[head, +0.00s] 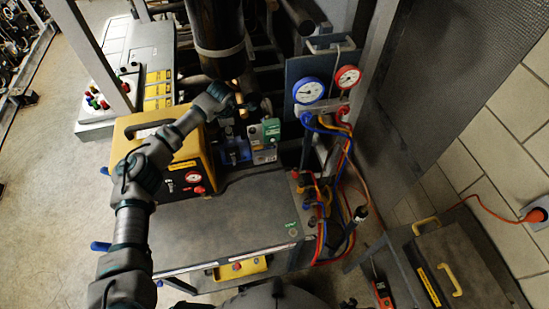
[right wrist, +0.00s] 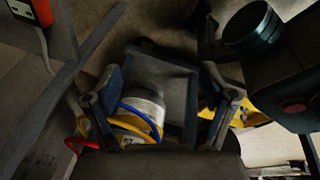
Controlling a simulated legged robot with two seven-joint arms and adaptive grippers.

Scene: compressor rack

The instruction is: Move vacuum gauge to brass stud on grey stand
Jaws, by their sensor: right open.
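I cannot say for sure which item is the vacuum gauge. A blue-rimmed dial (head: 309,91) and a red-rimmed dial (head: 347,78) are on a grey manifold panel (head: 303,68) in the head view. I cannot make out the brass stud or its grey stand with certainty. My left arm rises from the lower left, and its gripper (head: 243,106) is small and dark beside the yellow machine; its jaws are unclear. My right gripper (right wrist: 160,112) is open in the right wrist view, fingers apart. A white cylinder (right wrist: 140,112) with blue and yellow hoses shows beyond them, apparently not held.
The yellow machine (head: 182,152) and green-and-grey boxes (head: 264,134) stand on the dark bench top (head: 225,225). Coloured hoses (head: 345,150) hang right of the bench. A lidded case (head: 459,258) is at lower right. A thick black pipe (head: 217,30) hangs above.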

